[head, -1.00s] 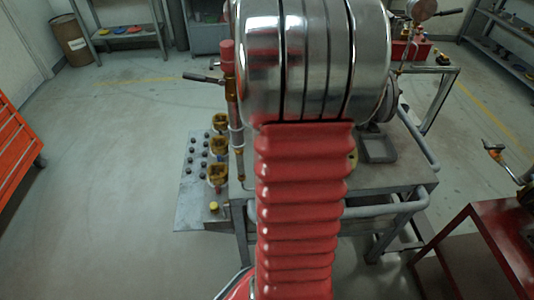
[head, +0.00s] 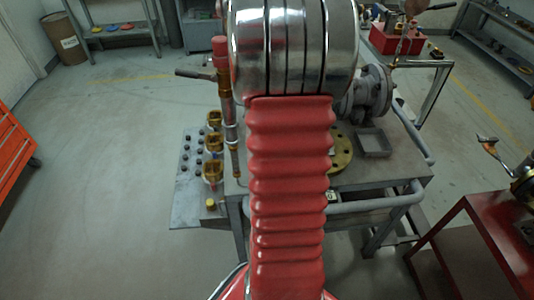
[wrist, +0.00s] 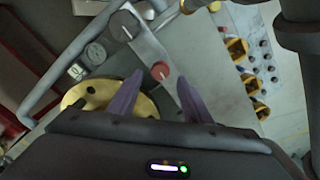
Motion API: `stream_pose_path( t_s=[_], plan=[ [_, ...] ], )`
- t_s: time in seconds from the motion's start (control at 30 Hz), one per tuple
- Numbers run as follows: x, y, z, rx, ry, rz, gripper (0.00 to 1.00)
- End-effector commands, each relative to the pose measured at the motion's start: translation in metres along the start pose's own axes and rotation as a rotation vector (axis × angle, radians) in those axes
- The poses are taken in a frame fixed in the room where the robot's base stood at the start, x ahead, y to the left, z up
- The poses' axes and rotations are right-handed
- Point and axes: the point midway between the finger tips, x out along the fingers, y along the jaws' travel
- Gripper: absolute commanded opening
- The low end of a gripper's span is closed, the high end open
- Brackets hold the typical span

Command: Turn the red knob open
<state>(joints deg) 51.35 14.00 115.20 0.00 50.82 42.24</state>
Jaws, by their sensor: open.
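The red knob (wrist: 160,70) shows in the wrist view as a small round cap on a grey plate. My gripper (wrist: 160,79) is open, with one purple finger to the lower left of the knob and one to its lower right. The knob appears in line with the gap between the fingertips. I cannot tell how far below the tips it is, and no contact is visible. In the head view my arm hides the knob and my gripper.
A yellow flange (head: 342,152) lies on the bench beside a grey tray (head: 374,143). A vertical pipe with a red top (head: 220,46) stands left of my arm. Yellow-topped fittings (head: 212,170) stand at left.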

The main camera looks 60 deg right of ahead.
Motion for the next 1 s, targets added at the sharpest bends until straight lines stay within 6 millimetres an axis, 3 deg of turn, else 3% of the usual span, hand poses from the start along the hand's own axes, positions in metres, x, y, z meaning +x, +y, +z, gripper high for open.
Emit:
stream_pose_path(
  t_s=[0.1, 0.3, 0.67, 1.0],
  plan=[
    [0.019, 0.001, 0.001, 0.000, -0.002, 0.002, 0.45],
    [0.038, 0.001, 0.000, 0.001, -0.001, 0.001, 0.45],
    [0.043, 0.001, -0.001, 0.002, 0.000, 0.000, 0.45],
    [0.042, 0.001, -0.001, 0.003, 0.000, 0.000, 0.21]
  ],
)
